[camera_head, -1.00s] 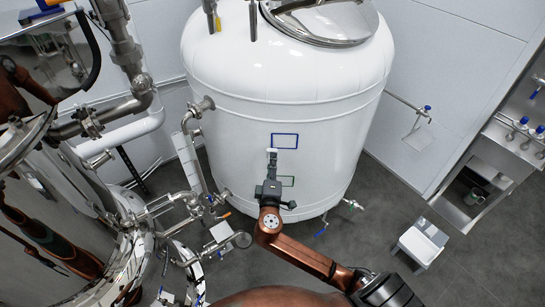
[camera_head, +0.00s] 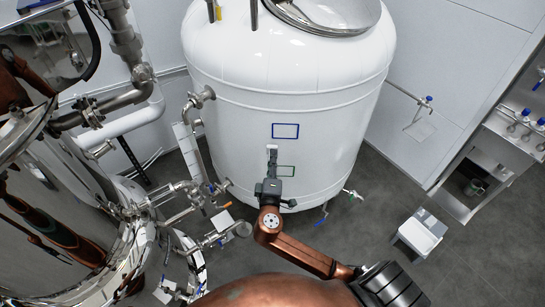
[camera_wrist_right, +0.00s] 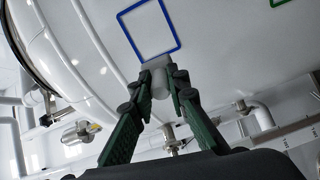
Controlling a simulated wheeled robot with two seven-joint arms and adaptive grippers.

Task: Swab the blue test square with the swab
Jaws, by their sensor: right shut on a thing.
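The blue test square (camera_head: 286,131) is a blue outline on the white tank's curved wall. It shows large at the top of the right wrist view (camera_wrist_right: 150,30). My right gripper (camera_head: 272,163) is in front of the tank, below and slightly left of the square. In the right wrist view its green fingers (camera_wrist_right: 158,88) are shut on the swab (camera_wrist_right: 157,72), a pale piece between the fingertips. The swab's end overlaps the square's lower edge in that view; whether it touches the wall I cannot tell. My left gripper is out of view.
A green outlined square (camera_head: 286,170) lies lower on the white tank (camera_head: 230,100), partly behind my right gripper. Pipes and valves (camera_head: 205,205) stand left of it. A steel counter (camera_head: 505,135) stands at far right.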

